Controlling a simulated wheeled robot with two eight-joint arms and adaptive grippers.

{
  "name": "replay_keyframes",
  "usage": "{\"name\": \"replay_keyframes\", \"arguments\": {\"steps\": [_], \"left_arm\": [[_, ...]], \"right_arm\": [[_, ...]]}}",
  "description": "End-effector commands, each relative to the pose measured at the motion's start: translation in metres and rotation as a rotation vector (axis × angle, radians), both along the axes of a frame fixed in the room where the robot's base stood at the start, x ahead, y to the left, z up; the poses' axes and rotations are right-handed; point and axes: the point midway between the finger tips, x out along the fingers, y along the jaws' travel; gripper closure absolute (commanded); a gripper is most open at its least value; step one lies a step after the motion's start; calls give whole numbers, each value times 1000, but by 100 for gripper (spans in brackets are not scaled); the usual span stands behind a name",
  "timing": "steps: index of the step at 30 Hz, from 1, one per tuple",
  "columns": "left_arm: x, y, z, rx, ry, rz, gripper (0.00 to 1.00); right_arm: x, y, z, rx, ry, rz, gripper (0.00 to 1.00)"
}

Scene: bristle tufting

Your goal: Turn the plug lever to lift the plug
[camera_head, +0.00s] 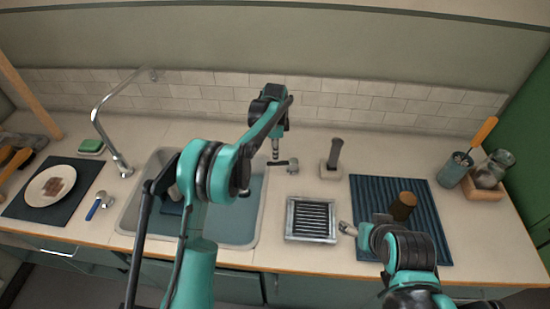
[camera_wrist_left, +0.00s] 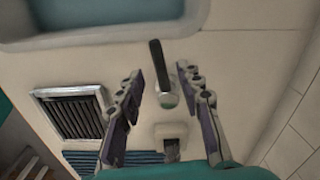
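The plug lever (camera_head: 280,163) is a short black handle on a round metal base, on the counter just right of the sink (camera_head: 257,222). In the left wrist view the lever (camera_wrist_left: 158,62) points toward the sink rim, with its base between the finger lines. My left gripper (camera_head: 275,151) hangs just above the lever. In the wrist view its fingers (camera_wrist_left: 168,100) are spread apart with nothing between them in contact. The sink basin looks blue-green; I cannot make out the plug, and my left arm hides part of the basin. My right gripper (camera_head: 348,229) is low near the counter front, its fingers unclear.
A metal grate tray (camera_head: 311,222) is in front of the lever. A block with an upright dark handle (camera_head: 332,160) stands to its right. A ribbed blue mat (camera_head: 431,216) carries a brown cylinder (camera_head: 402,206). The faucet (camera_head: 97,118) stands left of the sink.

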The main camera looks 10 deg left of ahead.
Motion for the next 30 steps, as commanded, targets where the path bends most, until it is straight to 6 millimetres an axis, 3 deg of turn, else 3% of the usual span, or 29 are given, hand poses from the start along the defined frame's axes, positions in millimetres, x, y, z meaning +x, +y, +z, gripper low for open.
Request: {"name": "replay_keyframes", "arguments": {"steps": [6,12,30], "left_arm": [[0,0,46,0,0,0,64],[0,0,68,0,0,0,64],[-2,1,75,0,-4,10,64]], "right_arm": [[0,0,0,0,0,0,26],[0,0,0,0,0,0,26],[0,0,0,0,0,0,26]]}}
